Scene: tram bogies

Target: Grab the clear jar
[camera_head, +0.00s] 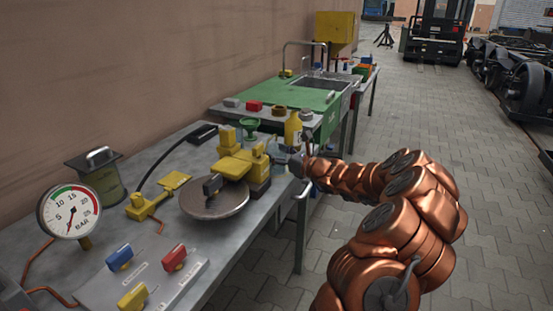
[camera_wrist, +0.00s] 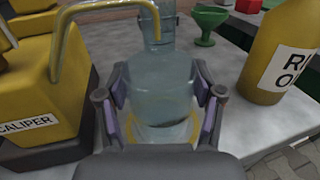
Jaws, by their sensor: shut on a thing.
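The clear jar (camera_wrist: 160,85) stands in the middle of the wrist view, a see-through bluish vessel with a narrower neck and a yellowish ring near its base. My gripper (camera_wrist: 163,112) has its fingers on both sides of the jar's lower body, shut on it. In the head view my gripper (camera_head: 298,163) is at the table's right edge, and the jar (camera_head: 279,152) shows faintly beside it, partly hidden. Whether the jar's base touches the table cannot be told.
A yellow caliper block (camera_wrist: 40,85) with a bent tube stands close left of the jar. A yellow bottle (camera_wrist: 283,50) stands close right, and a green funnel (camera_wrist: 208,22) behind. A round disc (camera_head: 214,199) and a pressure gauge (camera_head: 70,211) are on the grey table (camera_head: 232,252). Paved floor lies right.

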